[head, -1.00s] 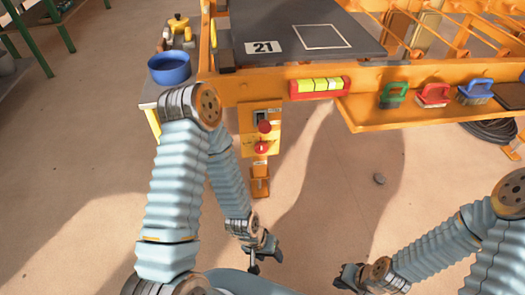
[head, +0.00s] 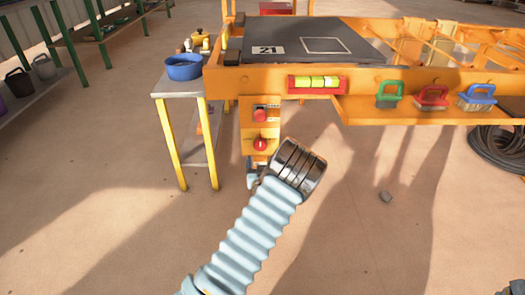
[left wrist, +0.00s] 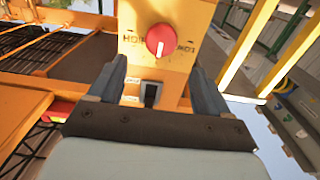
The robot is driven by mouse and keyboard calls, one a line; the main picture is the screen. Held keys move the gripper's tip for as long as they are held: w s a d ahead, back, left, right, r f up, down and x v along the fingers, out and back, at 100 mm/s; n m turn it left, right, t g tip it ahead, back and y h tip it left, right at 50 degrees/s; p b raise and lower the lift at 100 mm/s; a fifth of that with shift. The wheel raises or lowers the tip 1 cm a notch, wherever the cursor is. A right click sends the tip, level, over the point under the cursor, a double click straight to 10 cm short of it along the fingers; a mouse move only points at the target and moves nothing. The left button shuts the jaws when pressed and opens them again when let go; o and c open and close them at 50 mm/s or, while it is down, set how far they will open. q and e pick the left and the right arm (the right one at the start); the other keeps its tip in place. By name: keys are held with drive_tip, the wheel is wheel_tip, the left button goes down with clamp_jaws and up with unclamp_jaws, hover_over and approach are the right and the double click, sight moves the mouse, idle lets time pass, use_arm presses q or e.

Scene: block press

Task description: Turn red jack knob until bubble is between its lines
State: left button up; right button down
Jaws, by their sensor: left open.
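The red jack knob (head: 260,144) is on an orange panel below the bench's front rail; in the left wrist view it is a round red knob (left wrist: 161,40) with a white pointer mark. The red level (head: 317,83) with a yellow-green vial is on the rail; its bubble is too small to place against the lines. My left gripper (head: 253,172) is just below the knob, mostly hidden by its wrist. In the left wrist view its fingers (left wrist: 157,72) are apart and empty, with the knob beyond their tips. My right gripper is out of view.
A second red control (head: 260,114) is above the knob on the panel. A small table (head: 163,88) with a blue bowl (head: 184,67) stands left.

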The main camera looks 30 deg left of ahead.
sight(260, 146)
use_arm(q)
drive_tip(key=x, duration=0.9)
drive_tip(key=shift+w+b, duration=0.15)
drive_tip(key=shift+b, duration=0.2)
drive_tip(key=shift+f, duration=0.1)
drive_tip(key=c, duration=1)
